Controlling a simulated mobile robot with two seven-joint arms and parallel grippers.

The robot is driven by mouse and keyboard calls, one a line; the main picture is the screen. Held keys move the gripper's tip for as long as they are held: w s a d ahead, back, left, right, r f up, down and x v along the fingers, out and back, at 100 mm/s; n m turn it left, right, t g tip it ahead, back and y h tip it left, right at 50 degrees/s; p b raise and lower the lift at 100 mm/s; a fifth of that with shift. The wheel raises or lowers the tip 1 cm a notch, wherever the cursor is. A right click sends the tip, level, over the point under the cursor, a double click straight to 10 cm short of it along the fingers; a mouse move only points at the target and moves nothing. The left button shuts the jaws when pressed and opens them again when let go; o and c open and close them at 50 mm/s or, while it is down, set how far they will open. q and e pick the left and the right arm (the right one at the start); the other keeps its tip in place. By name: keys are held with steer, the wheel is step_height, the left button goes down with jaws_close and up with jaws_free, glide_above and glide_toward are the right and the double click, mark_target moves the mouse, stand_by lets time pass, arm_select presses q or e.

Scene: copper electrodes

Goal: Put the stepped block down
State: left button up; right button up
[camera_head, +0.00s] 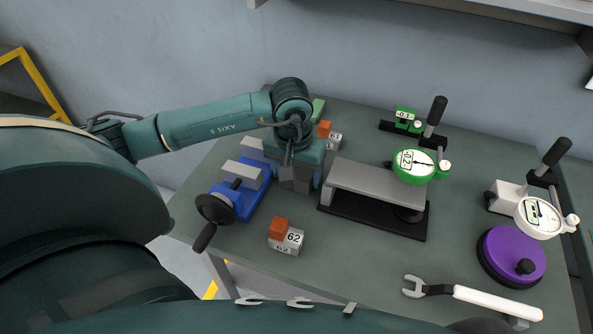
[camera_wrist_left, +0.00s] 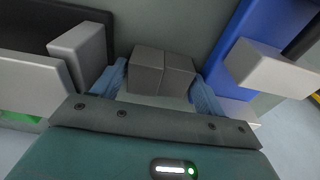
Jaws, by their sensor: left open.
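The stepped block is a plain grey block (camera_wrist_left: 162,72) in the left wrist view, with a seam or edge between two faces. It sits between the two bluish fingertips of my left gripper (camera_head: 294,176). The jaws are open around it, and a narrow gap shows at the sides. In the head view the gripper points down over the table, between the blue vise and the grey-topped stand, and hides most of the block. I cannot tell whether the block rests fully on the table. My right gripper is not in view.
The blue vise (camera_head: 249,199) is close on the left, the grey-topped stand (camera_head: 376,182) close on the right. A block marked 62 (camera_head: 287,240) stands in front; one marked 61 (camera_head: 334,140) is behind. Dial gauges, a purple disc (camera_head: 510,252) and a wrench (camera_head: 475,295) lie right.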

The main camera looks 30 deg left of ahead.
arm_select(q)
step_height(320, 180, up, 12)
steer(key=s+b, duration=0.1)
steer(key=shift+s+d, duration=0.2)
steer(key=shift+s, duration=0.05)
stand_by(0.5)
